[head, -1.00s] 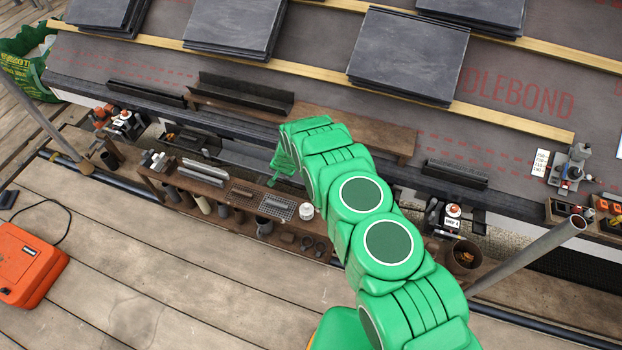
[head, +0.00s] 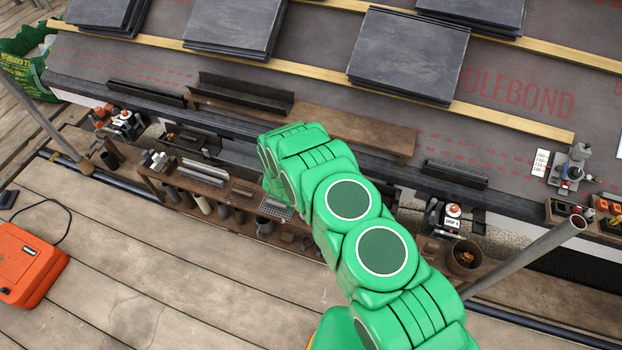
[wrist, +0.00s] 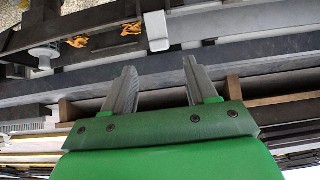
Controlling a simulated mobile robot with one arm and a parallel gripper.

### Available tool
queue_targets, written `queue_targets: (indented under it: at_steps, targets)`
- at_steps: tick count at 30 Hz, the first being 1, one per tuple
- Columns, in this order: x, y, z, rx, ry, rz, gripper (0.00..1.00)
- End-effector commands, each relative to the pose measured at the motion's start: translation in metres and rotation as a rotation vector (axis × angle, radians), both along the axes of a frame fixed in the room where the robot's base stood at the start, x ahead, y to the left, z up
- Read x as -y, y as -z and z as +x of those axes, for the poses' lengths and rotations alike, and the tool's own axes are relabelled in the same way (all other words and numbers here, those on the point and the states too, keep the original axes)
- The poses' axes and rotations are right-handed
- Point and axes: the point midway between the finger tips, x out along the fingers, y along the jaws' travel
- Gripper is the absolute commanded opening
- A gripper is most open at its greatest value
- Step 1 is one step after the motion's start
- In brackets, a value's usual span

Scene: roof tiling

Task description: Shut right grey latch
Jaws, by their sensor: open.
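In the wrist view my gripper (wrist: 160,68) is open, with its two grey fingers apart and nothing between them. A light grey block (wrist: 156,32), perhaps a grey latch, sits across a dark rail beyond the fingertips, apart from them. I cannot tell whether it is the right latch or whether it is open. In the head view the end of my green arm is over the gutter and bench area, and my fingers cannot be made out there. No grey latch can be clearly made out in the head view.
A wooden tool bench (head: 150,187) with tubes and trays runs along the gutter. Slate stacks (head: 408,55) lie on the roof above. A slanted scaffold pole (head: 530,252) stands at right. Orange pieces (wrist: 131,28) lie near the grey block. The plank deck (head: 130,285) is mostly clear.

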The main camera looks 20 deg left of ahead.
Motion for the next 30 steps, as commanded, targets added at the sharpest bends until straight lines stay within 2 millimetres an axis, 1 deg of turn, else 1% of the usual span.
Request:
queue_targets:
  at_steps: [4,9,18,23,30]
  targets:
    - [0.000,0.010,0.012,0.003,0.003,0.003,0.57]
    - [0.001,0.025,0.023,-0.002,0.002,0.001,0.57]
    - [-0.001,0.041,0.041,-0.001,0.001,0.003,0.57]
    - [0.001,0.047,0.046,-0.001,0.001,0.001,0.57]
    - [0.000,0.048,0.049,0.000,0.001,0.002,0.57]
